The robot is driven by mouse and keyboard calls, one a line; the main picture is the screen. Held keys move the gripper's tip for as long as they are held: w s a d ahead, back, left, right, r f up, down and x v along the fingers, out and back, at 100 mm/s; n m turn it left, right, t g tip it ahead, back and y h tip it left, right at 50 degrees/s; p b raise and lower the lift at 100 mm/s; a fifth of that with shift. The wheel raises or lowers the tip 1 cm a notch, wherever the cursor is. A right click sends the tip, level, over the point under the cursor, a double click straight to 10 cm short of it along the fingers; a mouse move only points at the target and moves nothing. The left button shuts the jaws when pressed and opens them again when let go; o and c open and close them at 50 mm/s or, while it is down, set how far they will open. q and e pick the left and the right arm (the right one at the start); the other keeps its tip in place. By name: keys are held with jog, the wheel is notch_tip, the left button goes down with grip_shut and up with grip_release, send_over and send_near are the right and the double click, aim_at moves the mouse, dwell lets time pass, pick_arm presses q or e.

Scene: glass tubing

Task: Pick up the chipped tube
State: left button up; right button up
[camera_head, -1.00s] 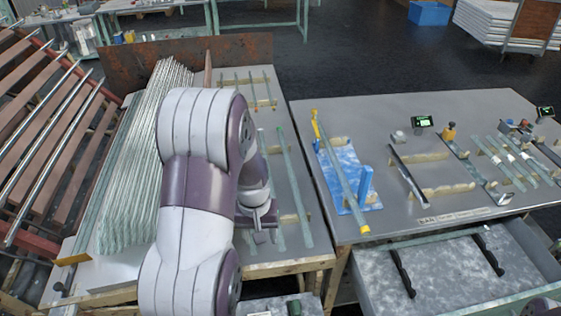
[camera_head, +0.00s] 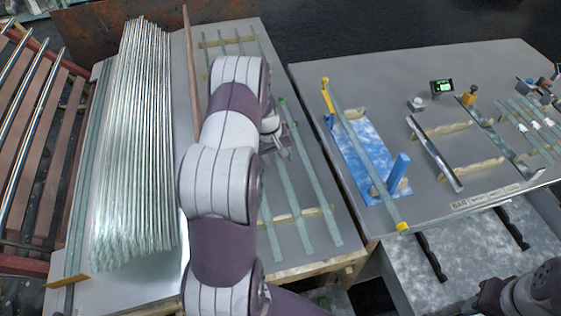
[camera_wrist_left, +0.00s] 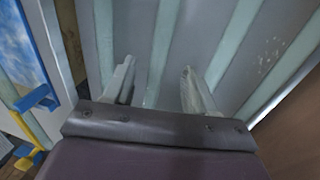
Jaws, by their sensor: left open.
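Several pale green glass tubes (camera_head: 314,185) lie apart on wooden strips (camera_head: 312,212) on the left table. I cannot make out a chip on any of them. My left gripper (camera_head: 279,146) is over these tubes, partly hidden by my arm. In the left wrist view my left gripper (camera_wrist_left: 158,75) is open and empty. One tube (camera_wrist_left: 163,42) runs lengthwise between its two fingers in that view, with others on either side. The gap in height between fingers and tube is unclear. My right gripper is not in view.
On the right table (camera_head: 420,75) a blue jig (camera_head: 352,150) carries a tube. A gap separates the tables.

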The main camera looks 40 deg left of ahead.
aim_at(282, 168)
pick_arm(q)
jog(key=f, duration=0.2)
jog(key=d+f, duration=0.1)
jog(key=f, duration=0.1)
jog(key=shift+w+p, duration=0.15)
jog(key=shift+p, duration=0.15)
jog(key=shift+w+f, duration=0.15)
jog(key=shift+f, duration=0.15)
grip_shut()
jog(key=shift+r, duration=0.15)
